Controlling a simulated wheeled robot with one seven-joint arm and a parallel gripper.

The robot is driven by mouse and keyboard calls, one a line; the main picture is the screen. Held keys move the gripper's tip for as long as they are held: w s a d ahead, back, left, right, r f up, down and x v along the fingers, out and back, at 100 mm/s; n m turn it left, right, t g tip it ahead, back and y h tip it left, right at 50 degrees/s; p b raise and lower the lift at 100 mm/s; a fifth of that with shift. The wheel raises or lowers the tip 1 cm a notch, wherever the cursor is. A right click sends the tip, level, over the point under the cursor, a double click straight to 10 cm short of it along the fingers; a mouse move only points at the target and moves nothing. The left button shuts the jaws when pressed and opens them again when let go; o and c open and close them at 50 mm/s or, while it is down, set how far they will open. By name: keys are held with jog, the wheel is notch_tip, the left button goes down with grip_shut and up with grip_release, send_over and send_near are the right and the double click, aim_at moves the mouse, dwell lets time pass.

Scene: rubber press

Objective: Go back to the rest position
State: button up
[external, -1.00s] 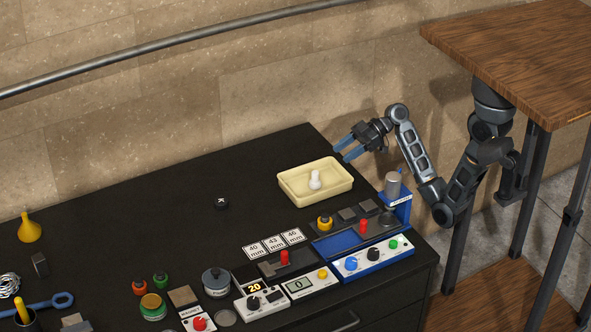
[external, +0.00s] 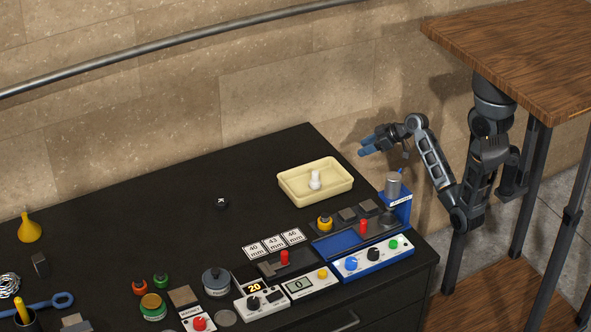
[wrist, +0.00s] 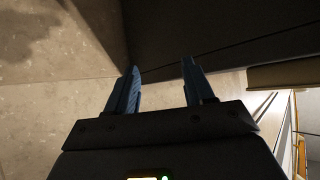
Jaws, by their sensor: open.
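My gripper (external: 368,146) is open and empty, with blue fingers, in the air beyond the right end of the black bench (external: 150,200). It is above and to the right of the cream tray (external: 290,194), apart from it. In the wrist view my gripper (wrist: 157,88) shows two blue fingers spread apart with nothing between them. My arm is folded beneath the wooden tabletop (external: 520,50) at the right.
The blue press station (external: 372,262) stands at the bench's right end. A white object (external: 315,179) is in the tray. Grey boxes with knobs, a pot (external: 216,282) and a yellow funnel (external: 29,228) stand along the bench. The wall is close behind.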

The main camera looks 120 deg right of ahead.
jog(key=a+f+m+g+b, duration=0.1)
jog(key=a+f, duration=0.1)
jog(key=f, duration=0.3)
jog(key=a+f+g+b, duration=0.1)
jog(key=a+f, duration=0.2)
jog(key=f, duration=0.1)
jog(key=w+a+f+n+y+b, duration=0.1)
jog(key=w+a+f+n+b, duration=0.1)
jog(key=a+f, duration=0.6)
jog(key=w+a+f+n+y+b, duration=0.1)
jog(key=w+a+f+n+b, duration=0.2)
jog(key=a, duration=1)
jog(key=s+a+r+n+t+y+p, duration=0.2)
jog(key=a+r+t, duration=0.2)
jog(key=a+r, duration=0.5)
jog(key=s+a+r+n+t+y+p, duration=0.2)
jog(key=s+a+r+t+p, duration=0.1)
jog(key=a+r, duration=0.6)
jog(key=shift+s+a+r+n+t+y+p, duration=0.2)
jog(key=shift+s+a+n+t+y+p, duration=0.15)
jog(key=shift+t, duration=0.55)
